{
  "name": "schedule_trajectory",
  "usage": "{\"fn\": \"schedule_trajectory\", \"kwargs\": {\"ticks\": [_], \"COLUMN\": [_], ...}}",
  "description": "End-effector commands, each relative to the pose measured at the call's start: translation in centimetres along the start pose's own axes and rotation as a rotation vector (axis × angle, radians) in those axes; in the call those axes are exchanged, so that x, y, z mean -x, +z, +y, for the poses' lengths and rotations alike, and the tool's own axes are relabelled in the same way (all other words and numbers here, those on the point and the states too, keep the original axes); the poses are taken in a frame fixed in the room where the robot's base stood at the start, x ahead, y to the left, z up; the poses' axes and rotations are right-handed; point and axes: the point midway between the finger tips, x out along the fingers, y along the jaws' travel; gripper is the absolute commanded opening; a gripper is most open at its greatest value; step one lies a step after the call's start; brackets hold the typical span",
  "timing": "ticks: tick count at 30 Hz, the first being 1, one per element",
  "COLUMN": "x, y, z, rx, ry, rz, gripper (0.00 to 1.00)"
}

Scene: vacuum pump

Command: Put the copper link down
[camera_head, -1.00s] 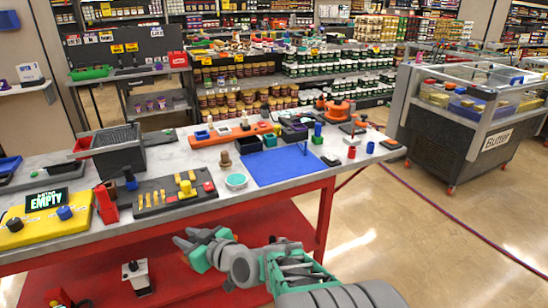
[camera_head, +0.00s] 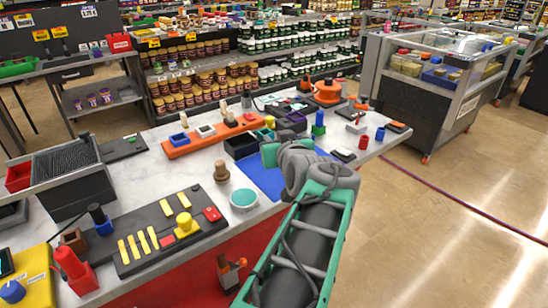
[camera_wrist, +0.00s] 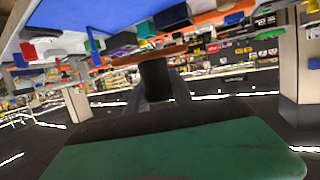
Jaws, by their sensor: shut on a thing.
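My gripper (camera_head: 272,152) is over the blue mat (camera_head: 256,178) on the workbench, with its green fingers pointing away to the left. The wrist view shows a flat copper-brown bar, the copper link (camera_wrist: 134,57), in front of my gripper. A dark post-like part stands against the bar in that view. The link is hidden behind my gripper and arm in the head view. The mat also shows as a blue patch in the wrist view (camera_wrist: 95,14). I cannot tell how high the link is above the mat.
A teal round dish (camera_head: 244,199) and a brown knobbed part (camera_head: 221,172) stand left of the mat. A dark tray with yellow strips (camera_head: 128,252) lies further left.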

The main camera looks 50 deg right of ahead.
Motion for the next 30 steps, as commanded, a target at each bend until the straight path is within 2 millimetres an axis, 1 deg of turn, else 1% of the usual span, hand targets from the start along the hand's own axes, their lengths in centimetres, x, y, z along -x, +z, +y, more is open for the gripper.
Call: {"fn": "schedule_trajectory", "kwargs": {"ticks": [2, 4, 11, 12, 16, 18, 23, 24, 27, 30], "x": [-0.6, -2.1, -9.0, -10.1, -13.0, -14.0, -15.4, -15.7, -16.2, -16.3], "y": [0.0, 0.3, 1.3, 1.8, 4.0, 4.6, 5.7, 6.3, 8.1, 8.5], "z": [0.6, 1.0, 3.1, 3.4, 4.2, 4.6, 4.9, 5.0, 5.0, 5.0], "rx": [-0.005, -0.008, -0.006, -0.006, -0.005, -0.005, -0.003, -0.004, -0.004, -0.002], "ry": [0.008, 0.006, 0.003, 0.003, 0.004, 0.006, 0.006, 0.005, 0.006, 0.007], "rz": [-0.002, -0.006, -0.006, -0.007, -0.005, -0.002, -0.001, -0.003, -0.003, 0.001], "gripper": [0.0, 0.0, 0.0, 0.0, 0.0, 0.0, 0.0, 0.0, 0.0, 0.0]}}
